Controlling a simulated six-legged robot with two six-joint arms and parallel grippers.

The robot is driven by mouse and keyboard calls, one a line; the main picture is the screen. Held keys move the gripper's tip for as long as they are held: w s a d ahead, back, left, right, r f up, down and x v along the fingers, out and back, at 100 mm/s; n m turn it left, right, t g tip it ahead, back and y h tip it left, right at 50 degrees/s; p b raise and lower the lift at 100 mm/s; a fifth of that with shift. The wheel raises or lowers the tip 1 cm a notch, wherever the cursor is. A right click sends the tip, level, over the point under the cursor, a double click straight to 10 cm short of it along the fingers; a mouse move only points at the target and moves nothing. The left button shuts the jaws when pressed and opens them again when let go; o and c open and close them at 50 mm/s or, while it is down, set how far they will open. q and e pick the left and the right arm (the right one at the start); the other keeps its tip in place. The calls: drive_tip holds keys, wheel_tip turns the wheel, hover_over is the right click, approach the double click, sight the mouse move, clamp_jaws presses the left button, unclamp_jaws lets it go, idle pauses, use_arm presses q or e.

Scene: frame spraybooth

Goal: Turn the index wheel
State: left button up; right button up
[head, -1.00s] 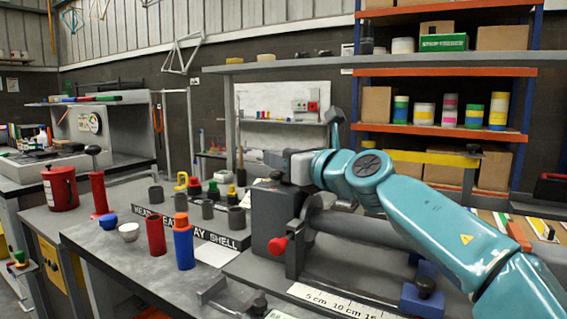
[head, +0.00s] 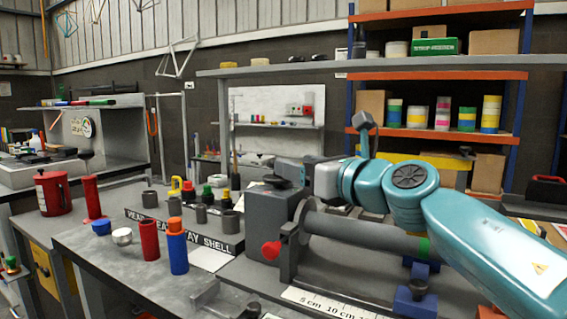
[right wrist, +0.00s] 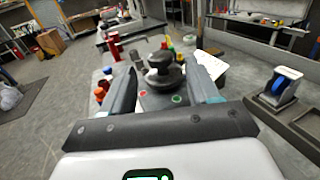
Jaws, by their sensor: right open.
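A dark, stepped round knob, which looks like the index wheel (right wrist: 165,75), stands on a grey plate with a red and a green dot in the right wrist view. My right gripper (right wrist: 163,68) is open, with one finger on each side of it. I cannot tell whether either finger touches it. In the head view my right gripper (head: 288,172) is over the top of a dark grey box (head: 268,225). My left gripper is not in view.
Several small cups stand behind the label strip (head: 190,232). A long shelf (head: 360,66) crosses above.

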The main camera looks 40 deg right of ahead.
drive_tip(key=s, duration=0.5)
drive_tip(key=shift+s+a, duration=0.1)
drive_tip(key=shift+a, duration=0.15)
